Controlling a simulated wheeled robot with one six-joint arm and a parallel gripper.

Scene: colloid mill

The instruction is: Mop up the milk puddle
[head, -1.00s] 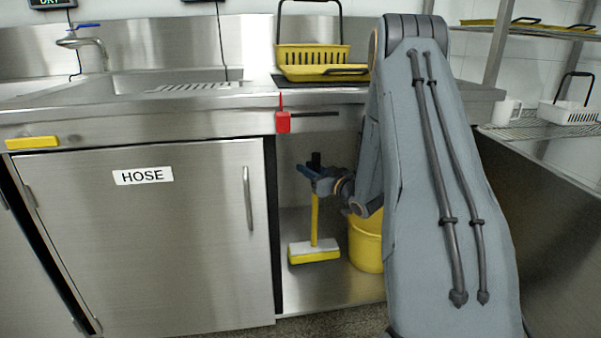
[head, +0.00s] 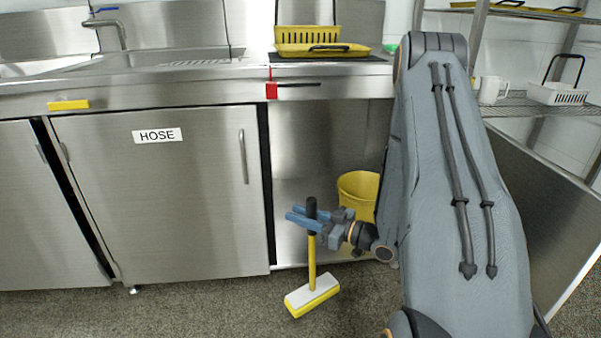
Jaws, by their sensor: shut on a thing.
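A small mop (head: 312,265) with a yellow shaft, a black grip at the top and a white-and-yellow head (head: 313,297) stands nearly upright in front of the open bay under the counter. My gripper (head: 308,219), with blue fingers, is shut on the mop's shaft just below its black top. The mop head is at or just above the grey speckled floor; I cannot tell if it touches. No milk puddle shows in this view. A yellow bucket (head: 358,190) stands in the bay behind my arm, partly hidden by it.
A closed steel cupboard door labelled HOSE (head: 160,190) stands left of the bay. The steel counter (head: 180,84) carries a sink and a yellow basket (head: 312,36). A wire rack (head: 545,105) is at the right. The speckled floor (head: 190,310) at front left is clear.

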